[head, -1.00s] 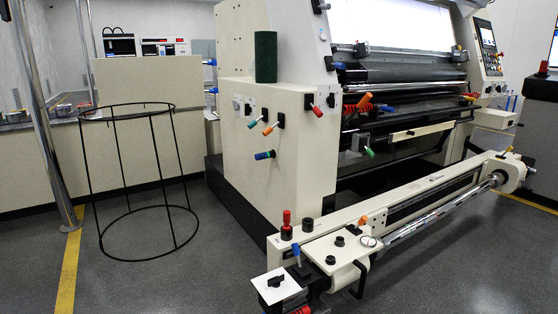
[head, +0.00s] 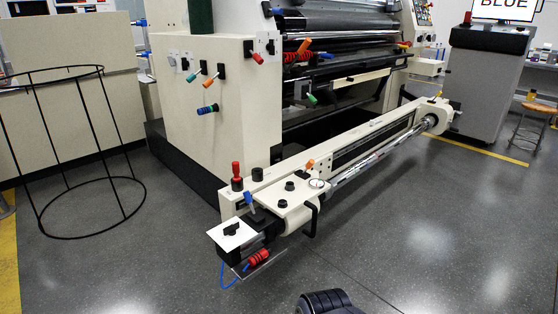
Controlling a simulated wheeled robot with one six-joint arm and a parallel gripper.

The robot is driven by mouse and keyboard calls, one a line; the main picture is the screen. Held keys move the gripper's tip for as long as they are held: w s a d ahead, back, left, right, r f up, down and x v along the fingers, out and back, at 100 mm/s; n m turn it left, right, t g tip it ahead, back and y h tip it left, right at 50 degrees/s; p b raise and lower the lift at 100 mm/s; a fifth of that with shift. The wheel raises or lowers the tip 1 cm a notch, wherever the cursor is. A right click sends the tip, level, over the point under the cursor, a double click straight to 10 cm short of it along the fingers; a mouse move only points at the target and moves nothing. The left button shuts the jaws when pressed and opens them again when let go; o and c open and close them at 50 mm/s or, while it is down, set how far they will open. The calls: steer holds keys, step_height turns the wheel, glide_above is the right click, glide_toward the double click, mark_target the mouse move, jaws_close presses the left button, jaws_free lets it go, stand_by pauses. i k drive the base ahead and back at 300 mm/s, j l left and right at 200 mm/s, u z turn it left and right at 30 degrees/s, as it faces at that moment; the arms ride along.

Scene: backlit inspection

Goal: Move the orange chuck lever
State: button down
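A small orange lever (head: 309,164) stands on the cream arm of the machine, beside the round gauge and near the end of the shiny shaft (head: 375,154). It fits the chuck lever by place, but no label is readable. Other orange handles show: one on the cream side panel (head: 210,82) and a larger one at the rollers (head: 304,46). No gripper fingers show in the head view. All these levers stand clear of any gripper.
A red-topped knob (head: 237,176), a blue lever (head: 249,200) and a red coiled part (head: 258,258) sit at the arm's near end. A black wire hoop frame (head: 44,137) stands left. A grey console (head: 487,80) and stool (head: 532,124) stand right. Floor in front is open.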

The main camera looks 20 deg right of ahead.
mark_target(312, 162)
steer(key=i+l+u, duration=0.3)
steer(key=i+l, duration=0.95)
steer(key=k+l, duration=0.05)
steer(key=l, duration=0.05)
